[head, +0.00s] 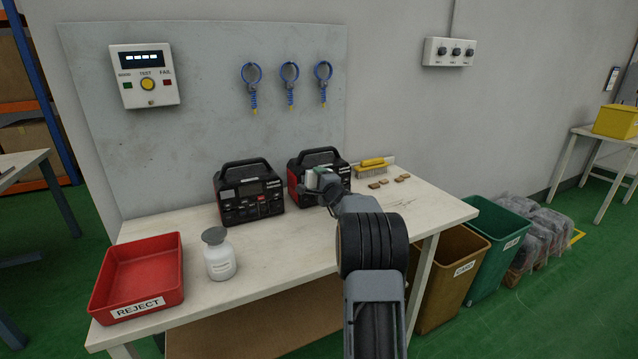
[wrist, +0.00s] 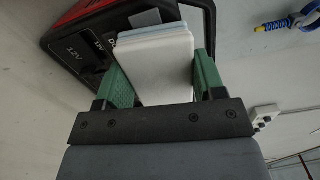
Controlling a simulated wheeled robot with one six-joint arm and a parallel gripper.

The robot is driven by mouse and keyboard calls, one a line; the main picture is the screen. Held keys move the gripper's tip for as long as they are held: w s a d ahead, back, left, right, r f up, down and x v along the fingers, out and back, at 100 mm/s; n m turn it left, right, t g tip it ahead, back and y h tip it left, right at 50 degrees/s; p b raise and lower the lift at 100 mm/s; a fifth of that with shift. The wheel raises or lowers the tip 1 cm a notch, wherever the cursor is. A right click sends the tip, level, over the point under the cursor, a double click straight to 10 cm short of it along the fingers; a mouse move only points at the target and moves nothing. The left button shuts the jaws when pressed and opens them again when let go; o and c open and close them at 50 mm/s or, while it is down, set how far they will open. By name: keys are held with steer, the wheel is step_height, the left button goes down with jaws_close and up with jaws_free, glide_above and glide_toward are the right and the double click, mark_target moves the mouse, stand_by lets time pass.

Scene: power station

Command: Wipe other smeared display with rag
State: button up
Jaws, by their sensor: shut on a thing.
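My gripper (head: 325,184) is at the front of the right power station (head: 312,160), a black and red unit with a carry handle. In the wrist view its green fingers are shut on a folded white and pale-blue rag (wrist: 158,70). The far end of the rag lies over the front of the power station (wrist: 75,50). I cannot tell whether it touches. The display there is hidden by rag and gripper. The left power station (head: 248,197) stands beside it, its dark display (head: 250,188) facing out. Any smear on it is too small to tell.
A white bottle (head: 220,258) and a red reject tray (head: 140,275) stand at the left of the bench (head: 290,262). A yellow-handled brush (head: 373,165) and small brown blocks (head: 402,177) lie at the right. Brown (head: 450,275) and green (head: 495,245) bins stand beside the bench. The front middle of the bench is clear.

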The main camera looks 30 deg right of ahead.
steer(key=shift+d, duration=0.1)
steer(key=d, duration=0.7)
steer(key=shift+s, duration=0.45)
steer(key=shift+d+f+b, duration=0.1)
steer(key=shift+b, duration=0.35)
